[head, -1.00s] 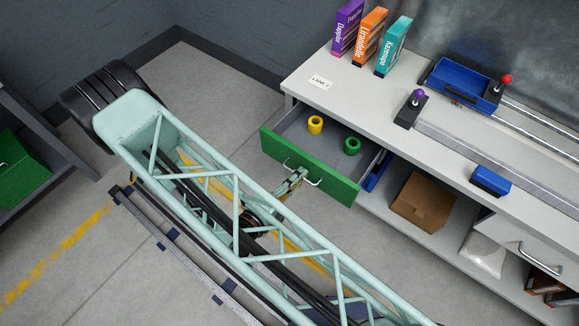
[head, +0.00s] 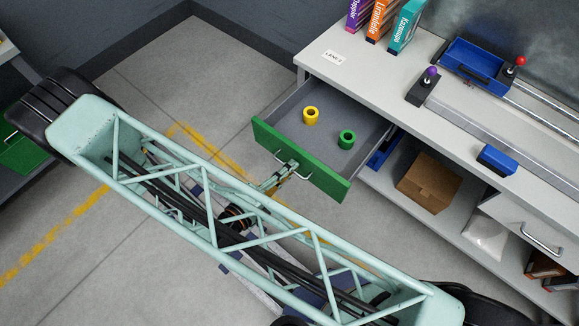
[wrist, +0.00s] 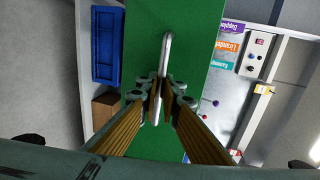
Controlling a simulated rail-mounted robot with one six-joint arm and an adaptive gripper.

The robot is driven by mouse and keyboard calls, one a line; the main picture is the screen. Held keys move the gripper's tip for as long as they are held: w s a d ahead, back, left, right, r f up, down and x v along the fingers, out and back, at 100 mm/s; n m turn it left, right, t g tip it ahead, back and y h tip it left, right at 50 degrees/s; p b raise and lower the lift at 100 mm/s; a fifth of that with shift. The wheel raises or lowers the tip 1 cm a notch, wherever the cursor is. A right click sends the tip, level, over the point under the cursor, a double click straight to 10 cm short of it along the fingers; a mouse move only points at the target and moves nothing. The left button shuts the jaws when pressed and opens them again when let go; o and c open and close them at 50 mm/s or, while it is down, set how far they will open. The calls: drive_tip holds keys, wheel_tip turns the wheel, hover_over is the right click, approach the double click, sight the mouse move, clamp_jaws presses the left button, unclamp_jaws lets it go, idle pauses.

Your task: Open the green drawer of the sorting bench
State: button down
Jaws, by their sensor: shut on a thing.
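The green drawer (head: 322,180) of the sorting bench (head: 372,70) stands pulled well out, its grey inside showing. A yellow ring-shaped piece (head: 311,115) and a green one (head: 346,139) lie in it. My gripper (head: 291,168) is at the drawer's front, shut on the silver handle. In the wrist view the fingers (wrist: 160,102) close around the handle bar (wrist: 166,52) against the green front (wrist: 190,50). My arm hides part of the floor before the drawer.
Boxes (head: 405,25), a blue tray (head: 470,70), a purple-knobbed lever (head: 428,85) and a blue block (head: 497,159) are on the bench top. A cardboard box (head: 428,183) sits on the shelf below. Floor left of the drawer is clear.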

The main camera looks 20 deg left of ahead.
drive_tip(key=c, duration=3.2)
unclamp_jaws()
drive_tip(key=shift+o, duration=0.2)
drive_tip(key=shift+s+a, duration=0.1)
drive_tip(key=shift+s, duration=0.05)
drive_tip(key=v, duration=1.1)
drive_tip(key=shift+s, duration=0.3)
drive_tip(key=shift+a, duration=0.15)
drive_tip(key=shift+r, duration=0.1)
